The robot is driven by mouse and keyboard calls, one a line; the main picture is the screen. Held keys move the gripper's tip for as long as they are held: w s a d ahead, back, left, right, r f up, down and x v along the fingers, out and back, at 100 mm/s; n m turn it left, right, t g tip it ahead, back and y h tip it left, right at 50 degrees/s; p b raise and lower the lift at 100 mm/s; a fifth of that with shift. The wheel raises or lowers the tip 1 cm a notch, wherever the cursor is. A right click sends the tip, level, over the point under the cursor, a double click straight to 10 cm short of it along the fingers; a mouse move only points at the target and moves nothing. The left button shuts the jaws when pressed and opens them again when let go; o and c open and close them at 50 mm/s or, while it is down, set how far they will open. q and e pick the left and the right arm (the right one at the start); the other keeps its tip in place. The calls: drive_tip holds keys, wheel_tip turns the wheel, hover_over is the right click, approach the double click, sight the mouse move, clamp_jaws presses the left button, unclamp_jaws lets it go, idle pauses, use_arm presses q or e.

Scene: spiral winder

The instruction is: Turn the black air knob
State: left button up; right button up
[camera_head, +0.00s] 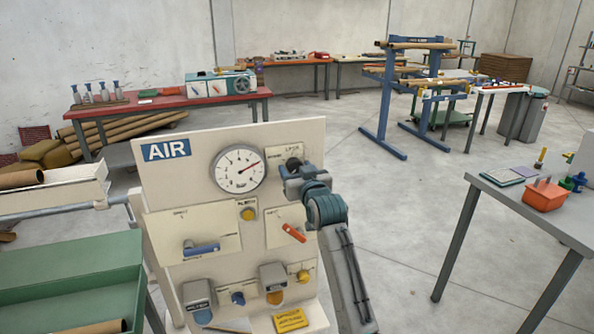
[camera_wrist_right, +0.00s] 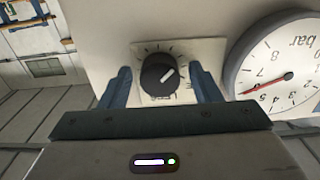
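The black air knob (camera_wrist_right: 157,76) is round with a white pointer line, on a pale plate with tick marks. In the right wrist view it sits between the two blue fingers of my right gripper (camera_wrist_right: 161,68). A gap shows on each side, so the fingers are apart from it. My left gripper is not in view.
A round pressure gauge (camera_head: 239,170) with a red needle is left of the knob. Below are a blue lever (camera_head: 202,249), an orange-red lever (camera_head: 293,232) and several small knobs. A grey table (camera_head: 550,222) stands right, with open floor between.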

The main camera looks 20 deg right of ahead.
drive_tip(key=c, duration=0.7)
drive_tip(key=shift+c, duration=0.8)
drive_tip(key=shift+n, duration=0.3)
drive_tip(key=n+p, duration=0.2)
drive_tip(key=shift+r+n, duration=0.1)
drive_tip(key=shift+n, duration=0.3)
drive_tip(key=n+p, duration=0.1)
drive_tip(key=n, duration=0.2)
drive_tip(key=shift+n, duration=0.3)
drive_tip(key=n+p, duration=0.1)
drive_tip(key=n, duration=0.2)
drive_tip(key=shift+d+n, duration=0.1)
drive_tip(key=shift+n, duration=0.2)
drive_tip(key=shift+n+p, duration=0.45)
drive_tip(key=shift+n, duration=1.55)
